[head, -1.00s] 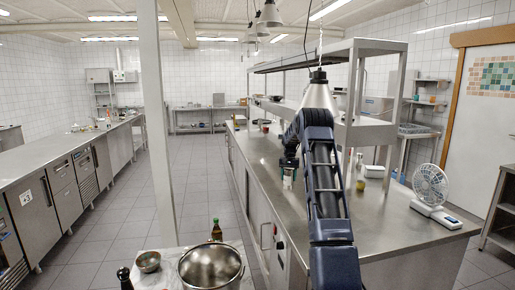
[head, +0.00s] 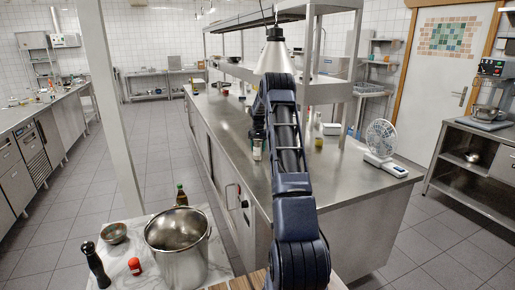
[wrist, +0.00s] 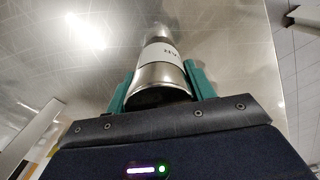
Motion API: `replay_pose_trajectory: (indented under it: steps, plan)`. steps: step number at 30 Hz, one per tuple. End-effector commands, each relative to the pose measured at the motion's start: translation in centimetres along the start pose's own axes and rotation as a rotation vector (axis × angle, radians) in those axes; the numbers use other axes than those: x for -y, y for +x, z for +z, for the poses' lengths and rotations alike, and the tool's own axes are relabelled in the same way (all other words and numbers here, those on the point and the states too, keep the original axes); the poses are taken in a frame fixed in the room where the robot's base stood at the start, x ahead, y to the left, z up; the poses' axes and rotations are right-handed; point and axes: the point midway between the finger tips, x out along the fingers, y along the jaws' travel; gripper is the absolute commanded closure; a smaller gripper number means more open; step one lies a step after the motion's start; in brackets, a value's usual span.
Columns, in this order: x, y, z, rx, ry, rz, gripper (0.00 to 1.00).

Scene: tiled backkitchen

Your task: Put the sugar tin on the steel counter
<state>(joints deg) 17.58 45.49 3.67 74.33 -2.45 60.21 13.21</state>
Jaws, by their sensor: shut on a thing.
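The sugar tin (wrist: 160,65) is a silver cylinder with a white label in the wrist view; the lettering is too small to read surely. My gripper (wrist: 163,84) is shut on it, with a teal finger on each side. In the head view the held tin (head: 257,150) shows small below my gripper, partly hidden by the arm. It is over the left part of the long steel counter (head: 345,180). I cannot tell whether its base touches the counter top.
Small jars stand behind my arm, under a raised steel shelf (head: 325,90). A large pot (head: 178,240), a bottle, a pepper mill and a red-lidded jar stand on the near table.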

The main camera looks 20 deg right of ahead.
Motion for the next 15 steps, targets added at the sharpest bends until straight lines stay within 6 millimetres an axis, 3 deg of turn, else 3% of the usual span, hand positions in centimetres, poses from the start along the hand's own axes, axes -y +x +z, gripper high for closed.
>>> replay_pose_trajectory:
  steps: [12, 13, 15]
  plan:
    - [0.02, 0.46, -0.02, -0.002, 0.0, 0.0, 0.8]
    - [0.02, 0.47, -0.01, -0.001, 0.0, 0.0, 0.41]
    - [0.02, 0.46, -0.01, -0.001, 0.0, 0.0, 0.27]
